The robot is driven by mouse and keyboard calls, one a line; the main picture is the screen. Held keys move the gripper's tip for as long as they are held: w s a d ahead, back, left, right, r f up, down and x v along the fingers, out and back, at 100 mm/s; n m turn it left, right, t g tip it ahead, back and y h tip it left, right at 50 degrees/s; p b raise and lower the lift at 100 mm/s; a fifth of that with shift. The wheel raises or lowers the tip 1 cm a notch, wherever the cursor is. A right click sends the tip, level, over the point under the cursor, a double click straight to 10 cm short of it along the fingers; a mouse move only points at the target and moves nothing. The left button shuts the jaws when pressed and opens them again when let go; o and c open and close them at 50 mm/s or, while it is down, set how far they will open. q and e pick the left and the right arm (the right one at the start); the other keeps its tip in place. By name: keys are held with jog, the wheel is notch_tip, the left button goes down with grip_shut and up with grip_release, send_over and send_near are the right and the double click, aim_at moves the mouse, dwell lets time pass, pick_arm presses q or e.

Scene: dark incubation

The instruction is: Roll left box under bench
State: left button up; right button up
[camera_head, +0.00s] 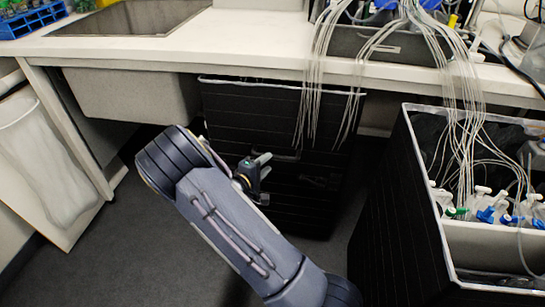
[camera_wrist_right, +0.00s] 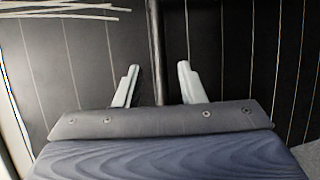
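The left box (camera_head: 270,102) is black with thin pale horizontal lines and a light rim. It stands largely under the bench. My right gripper (camera_head: 262,168) is in front of its face, and my arm hides part of the box's lower left. In the right wrist view the two pale fingers (camera_wrist_right: 159,80) are apart, with the dark lined box face (camera_wrist_right: 90,60) behind them. A dark bar (camera_wrist_right: 155,45) on that face runs between the fingers. I cannot tell whether the fingers touch it. My left gripper is not in view.
The bench (camera_head: 240,50) has a sink (camera_head: 130,18) at the left. Thin white tubes (camera_head: 318,75) hang over the box's upper right. A second black box (camera_head: 395,215) with bottles stands at the right. Grey floor (camera_head: 110,250) is clear at the lower left.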

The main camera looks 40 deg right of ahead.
aim_at(275, 156)
jog(key=b+x, duration=0.1)
jog(key=x, duration=0.4)
jog(key=shift+d+f+b, duration=0.15)
jog(key=shift+f+b, duration=0.05)
jog(key=shift+b, duration=0.1)
jog(key=shift+w+d, duration=0.15)
jog(key=shift+d, duration=0.3)
jog(key=shift+c, duration=0.4)
grip_shut()
